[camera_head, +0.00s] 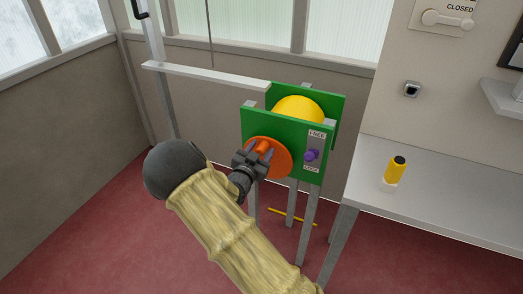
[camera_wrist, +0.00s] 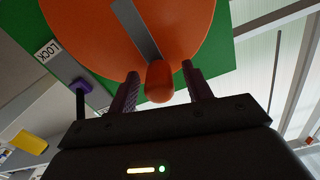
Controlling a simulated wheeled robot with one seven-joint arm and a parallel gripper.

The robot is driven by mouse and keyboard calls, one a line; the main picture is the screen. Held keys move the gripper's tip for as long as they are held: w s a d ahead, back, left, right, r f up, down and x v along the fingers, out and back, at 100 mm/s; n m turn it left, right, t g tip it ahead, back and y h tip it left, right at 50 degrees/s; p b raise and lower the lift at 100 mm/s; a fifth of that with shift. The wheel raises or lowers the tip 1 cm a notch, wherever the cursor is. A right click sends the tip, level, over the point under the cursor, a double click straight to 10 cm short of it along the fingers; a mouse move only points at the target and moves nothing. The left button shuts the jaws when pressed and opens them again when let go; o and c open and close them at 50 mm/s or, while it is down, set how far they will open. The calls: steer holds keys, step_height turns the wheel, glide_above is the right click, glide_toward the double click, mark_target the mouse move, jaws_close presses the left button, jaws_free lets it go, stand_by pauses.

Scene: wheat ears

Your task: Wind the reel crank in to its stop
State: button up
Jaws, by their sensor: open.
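The reel (camera_head: 299,108) is a yellow drum between green side plates on grey legs. An orange crank disc (camera_head: 284,158) faces me on the front plate and fills the top of the wrist view (camera_wrist: 195,20), with a grey bar across it. The orange crank handle (camera_wrist: 159,82) sticks out from the disc. My gripper (camera_head: 261,150) is open at the disc, its two fingers on either side of the handle in the wrist view (camera_wrist: 163,88). Small gaps show beside the handle. A purple lever (camera_head: 311,155) sits between the FREE and LOCK labels.
A grey bench (camera_head: 440,185) stands right of the reel, with a yellow and black cylinder (camera_head: 396,170) on it. A grey rail (camera_head: 205,76) runs left from the reel. A yellow bar (camera_head: 291,217) shows low between the legs. The red floor at left is clear.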

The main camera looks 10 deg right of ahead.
steer(key=shift+d, duration=0.1)
jaws_close()
steer(key=shift+d+r+m, duration=0.1)
steer(key=shift+d+m, duration=0.15)
steer(key=shift+m, duration=0.05)
steer(key=shift+b, duration=0.3)
